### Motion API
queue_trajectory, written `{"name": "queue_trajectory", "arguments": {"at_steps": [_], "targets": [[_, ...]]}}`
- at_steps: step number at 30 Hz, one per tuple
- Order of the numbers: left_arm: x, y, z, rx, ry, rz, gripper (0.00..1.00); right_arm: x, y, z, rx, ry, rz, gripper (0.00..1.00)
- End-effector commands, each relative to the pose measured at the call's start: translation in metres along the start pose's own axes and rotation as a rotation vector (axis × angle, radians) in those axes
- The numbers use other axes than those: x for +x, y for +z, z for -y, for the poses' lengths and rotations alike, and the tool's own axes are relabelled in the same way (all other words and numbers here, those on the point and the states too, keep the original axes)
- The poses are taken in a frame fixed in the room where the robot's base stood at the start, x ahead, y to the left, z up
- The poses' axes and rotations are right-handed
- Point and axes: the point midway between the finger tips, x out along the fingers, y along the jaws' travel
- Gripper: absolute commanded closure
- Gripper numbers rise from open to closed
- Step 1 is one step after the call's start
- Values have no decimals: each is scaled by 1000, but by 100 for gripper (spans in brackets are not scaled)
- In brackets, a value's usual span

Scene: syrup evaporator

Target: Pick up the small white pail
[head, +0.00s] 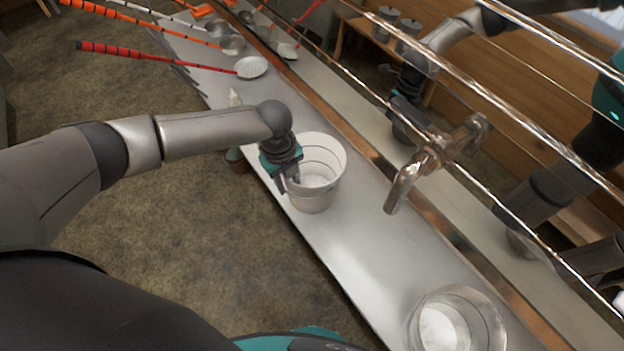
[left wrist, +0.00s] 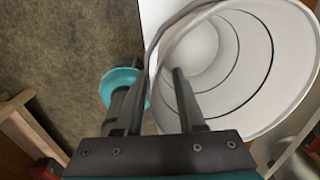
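The white pail (head: 325,150) stands upright on the metal ledge, with dark rings around its inside. My left gripper (head: 289,186) is at its near left rim. In the left wrist view the pail (left wrist: 245,60) opens toward the camera. There my left gripper (left wrist: 156,78) is open, with one finger inside the pail and the other outside. The pail's wall passes between them, with a visible gap to the fingers. My right gripper is not in view.
A round metal pot (head: 485,312) with pale contents sits farther down the ledge (head: 365,245). A copper-coloured tap (head: 440,160) juts out right of the pail. Long-handled ladles, one red-handled (head: 160,57), lie at the back left. The shiny panel at right reflects an arm.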

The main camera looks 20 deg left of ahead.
Motion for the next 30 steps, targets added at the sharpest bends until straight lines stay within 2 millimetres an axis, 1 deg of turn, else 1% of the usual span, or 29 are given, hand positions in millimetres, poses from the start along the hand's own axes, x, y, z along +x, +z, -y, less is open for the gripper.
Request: {"name": "queue_trajectory", "arguments": {"at_steps": [2,8,18,30], "targets": [[3,0,0,0,0,1,62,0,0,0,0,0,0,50],[3,0,0,0,0,0,62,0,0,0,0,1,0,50],[3,0,0,0,0,0,100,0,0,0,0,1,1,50],[2,0,0,0,0,0,100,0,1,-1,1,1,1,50]]}}
